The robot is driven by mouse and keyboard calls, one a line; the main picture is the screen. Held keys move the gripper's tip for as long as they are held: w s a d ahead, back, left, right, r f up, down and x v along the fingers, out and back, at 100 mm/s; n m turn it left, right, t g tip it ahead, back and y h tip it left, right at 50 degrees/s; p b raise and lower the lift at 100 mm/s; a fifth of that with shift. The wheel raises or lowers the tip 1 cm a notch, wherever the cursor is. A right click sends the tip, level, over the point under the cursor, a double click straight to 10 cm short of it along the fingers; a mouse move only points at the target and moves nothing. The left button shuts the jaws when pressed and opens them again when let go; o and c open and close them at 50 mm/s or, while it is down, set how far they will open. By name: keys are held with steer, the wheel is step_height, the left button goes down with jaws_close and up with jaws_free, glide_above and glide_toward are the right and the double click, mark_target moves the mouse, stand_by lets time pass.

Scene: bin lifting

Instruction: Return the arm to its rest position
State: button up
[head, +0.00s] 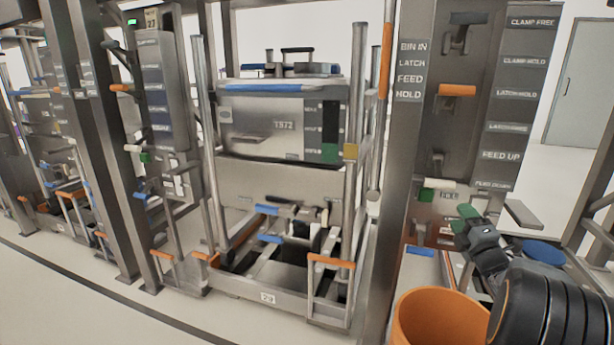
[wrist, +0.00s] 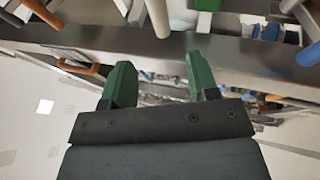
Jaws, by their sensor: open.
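My gripper (head: 466,218) shows at the lower right of the head view, at the end of my dark arm. Its green fingers point up and left, in front of the labelled post at the right station. In the wrist view, the two green fingers of my gripper (wrist: 159,82) stand apart with nothing between them. The gripper is open and empty. A metal beam (wrist: 220,55) crosses the wrist view behind the fingertips; I cannot tell whether they touch it.
A labelled panel (head: 515,100) with an orange handle (head: 457,90) rises above the gripper. A metal frame (head: 285,170) with levers stands to the left. Open floor (head: 80,300) lies at the lower left.

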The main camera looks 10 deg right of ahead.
steer(key=s+a+r+m+g+h+p, duration=0.25)
steer(key=a+r+m+g+p, duration=0.55)
steer(key=a+r+m+p, duration=0.85)
steer(key=s+a+r+m+g+y+p, duration=0.1)
steer(key=s+a+g+p, duration=0.3)
steer(key=s+p, duration=0.5)
steer(key=s+a+r+m+g+y+p, duration=0.1)
steer(key=s+a+r+g+p, duration=0.3)
steer(key=s+a+p, duration=0.4)
steer(key=shift+s+a+g+y+p, duration=0.45)
steer(key=shift+a+g+y, duration=0.25)
steer(key=shift+a+y, duration=0.15)
steer(key=shift+s+a+f, duration=0.1)
steer(key=shift+s, duration=0.25)
steer(key=shift+c, duration=0.2)
